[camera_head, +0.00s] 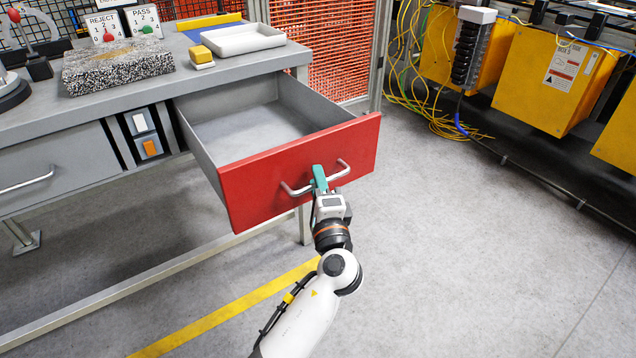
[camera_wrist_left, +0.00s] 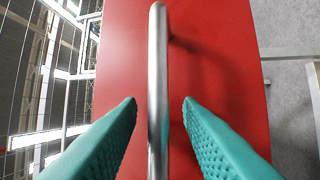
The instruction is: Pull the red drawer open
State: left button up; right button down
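The red drawer (camera_head: 262,190) is pulled well out from under the grey workbench, and its empty grey inside shows. A silver bar handle (camera_head: 340,172) is on its red front. My left gripper (camera_head: 319,178), with teal fingers, is at the handle. In the left wrist view, the handle bar (camera_wrist_left: 157,80) runs upright between the two fingers of the left gripper (camera_wrist_left: 160,101). The fingers are open, with a gap on each side of the bar. My right gripper is not in view.
The grey workbench (camera_head: 75,110) carries a white tray (camera_head: 235,40), a yellow-and-white block (camera_head: 201,55) and a speckled slab (camera_head: 118,68). Yellow cabinets (camera_head: 553,80) and loose cables stand at the right. The grey floor right of the drawer is clear.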

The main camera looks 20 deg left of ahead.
pick_arm(q)
jog(key=v, duration=1.2)
